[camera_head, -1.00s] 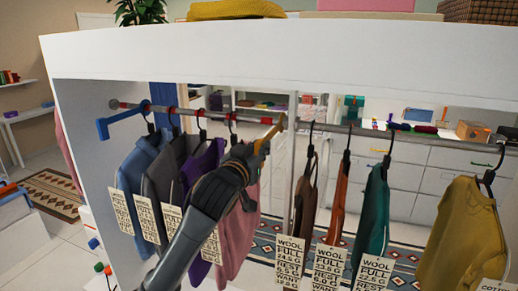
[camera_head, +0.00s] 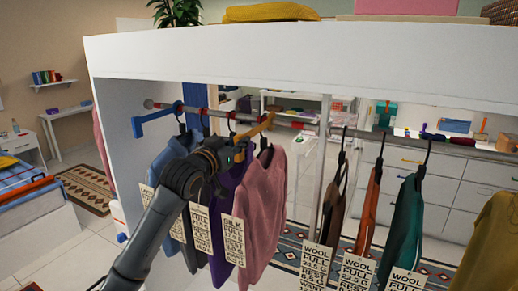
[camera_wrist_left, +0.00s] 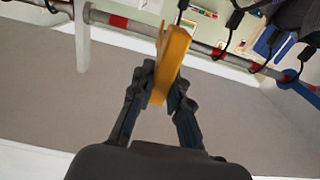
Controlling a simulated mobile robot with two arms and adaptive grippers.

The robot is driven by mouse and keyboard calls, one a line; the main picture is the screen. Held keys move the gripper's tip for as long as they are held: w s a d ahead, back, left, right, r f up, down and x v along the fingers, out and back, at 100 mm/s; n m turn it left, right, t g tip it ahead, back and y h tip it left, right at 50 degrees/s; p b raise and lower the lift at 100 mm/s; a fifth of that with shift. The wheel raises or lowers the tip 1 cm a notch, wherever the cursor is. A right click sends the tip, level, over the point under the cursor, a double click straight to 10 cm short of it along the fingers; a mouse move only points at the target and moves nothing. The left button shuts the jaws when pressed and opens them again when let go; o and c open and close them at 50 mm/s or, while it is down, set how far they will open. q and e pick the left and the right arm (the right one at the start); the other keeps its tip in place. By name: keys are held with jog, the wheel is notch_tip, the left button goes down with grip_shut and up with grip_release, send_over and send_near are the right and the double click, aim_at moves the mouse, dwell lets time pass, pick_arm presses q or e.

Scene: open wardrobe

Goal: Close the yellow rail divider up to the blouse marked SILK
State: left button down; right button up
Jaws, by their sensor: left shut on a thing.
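The yellow rail divider (camera_head: 264,124) hangs on the metal rail. My left gripper (camera_head: 243,150) is shut on it; in the left wrist view both fingers of the gripper (camera_wrist_left: 161,100) press on the yellow plate (camera_wrist_left: 173,62). The SILK tag (camera_head: 235,241) hangs at the left edge of a pink blouse (camera_head: 266,200), which appears to be the marked one. The blouse's hook is right beside the divider in the head view; whether they touch I cannot tell. My forearm and hand cover part of the purple garment (camera_head: 224,190). My right gripper is not in view.
Blue and dark garments hang left of the purple one, near a blue bracket (camera_head: 158,121). Right of the pink blouse, past a gap, hang brown (camera_head: 335,215), orange (camera_head: 369,215), teal (camera_head: 405,225) and mustard garments, the nearer ones tagged WOOL. The wardrobe top (camera_head: 300,55) overhangs the rail.

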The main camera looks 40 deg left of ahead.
pick_arm(q)
jog(key=shift+s+a, duration=0.25)
jog(key=shift+a, duration=0.75)
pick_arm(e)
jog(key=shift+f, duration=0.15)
pick_arm(q)
jog(key=c, duration=1.3)
grip_release()
jog(key=v, duration=1.2)
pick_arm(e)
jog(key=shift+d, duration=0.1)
